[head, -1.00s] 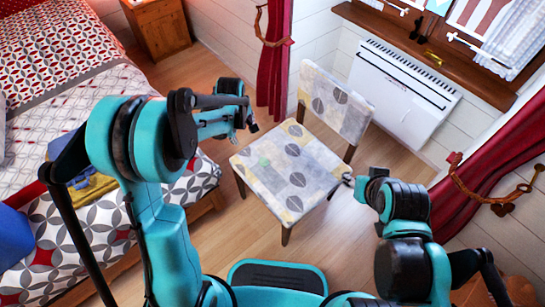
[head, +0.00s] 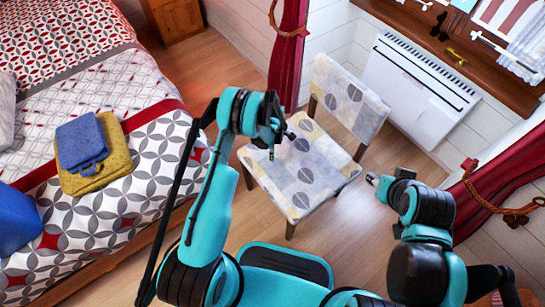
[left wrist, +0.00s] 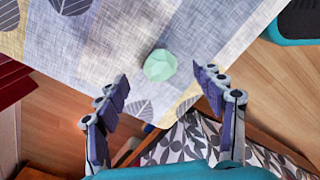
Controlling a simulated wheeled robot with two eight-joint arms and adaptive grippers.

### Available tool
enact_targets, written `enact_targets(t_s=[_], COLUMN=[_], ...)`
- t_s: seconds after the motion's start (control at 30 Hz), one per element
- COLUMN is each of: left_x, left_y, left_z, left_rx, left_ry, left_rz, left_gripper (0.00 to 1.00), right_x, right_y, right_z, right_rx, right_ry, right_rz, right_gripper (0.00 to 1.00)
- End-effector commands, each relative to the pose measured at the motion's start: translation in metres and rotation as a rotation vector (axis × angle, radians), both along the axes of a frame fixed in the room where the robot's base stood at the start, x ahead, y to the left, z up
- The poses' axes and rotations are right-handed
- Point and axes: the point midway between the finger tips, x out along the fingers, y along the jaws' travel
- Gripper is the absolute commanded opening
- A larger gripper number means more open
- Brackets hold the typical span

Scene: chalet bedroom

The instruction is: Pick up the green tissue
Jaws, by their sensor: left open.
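The green tissue (left wrist: 160,65) is a small pale-green crumpled lump. It lies on the patterned chair seat (left wrist: 100,50), near the seat's edge, in the left wrist view. My left gripper (left wrist: 163,80) is open and empty, with its fingertips apart on either side of the picture just below the tissue. The tissue is not between the fingers in a grasp. In the head view my left gripper (head: 279,140) is over the left part of the chair seat (head: 305,185), and I cannot make out the tissue there. My right gripper (head: 372,180) is beside the chair's right side; its fingers are too small to read.
The chair's backrest (head: 345,95) rises behind the seat. A bed (head: 90,225) with a blue and a yellow folded item (head: 90,180) stands at the left. A white heater (head: 415,90) and red curtains (head: 286,70) line the wall. Wooden floor surrounds the chair.

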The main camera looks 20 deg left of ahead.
Motion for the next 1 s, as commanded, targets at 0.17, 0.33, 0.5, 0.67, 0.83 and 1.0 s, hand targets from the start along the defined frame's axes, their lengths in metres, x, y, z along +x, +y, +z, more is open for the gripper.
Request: enact_targets(t_s=[0.17, 0.33, 0.5, 0.67, 0.83, 1.0], left_x=[0.0, 0.0, 0.0, 0.0, 0.0, 0.0], left_y=[0.007, 0.006, 0.006, 0.006, 0.006, 0.006], left_z=[-0.03, -0.046, -0.045, -0.045, -0.045, -0.045], left_rx=[0.0, 0.0, 0.0, 0.0, 0.0, 0.0], left_ry=[0.0, -0.001, -0.001, -0.001, -0.001, -0.001], left_rz=[0.001, -0.001, -0.001, -0.001, -0.001, -0.001], left_gripper=[0.69, 0.69, 0.69, 0.36, 0.34, 0.34], right_x=[0.0, 0.0, 0.0, 0.0, 0.0, 0.0], right_y=[0.0, 0.0, 0.0, 0.0, 0.0, 0.0], right_z=[-0.02, -0.026, -0.024, -0.024, -0.024, -0.024], right_rx=[0.0, 0.0, 0.0, 0.0, 0.0, 0.0], right_ry=[0.0, 0.0, 0.0, 0.0, 0.0, 0.0], right_rz=[0.0, 0.0, 0.0, 0.0, 0.0, 0.0], right_gripper=[0.4, 0.4, 0.4, 0.4, 0.4, 0.4])
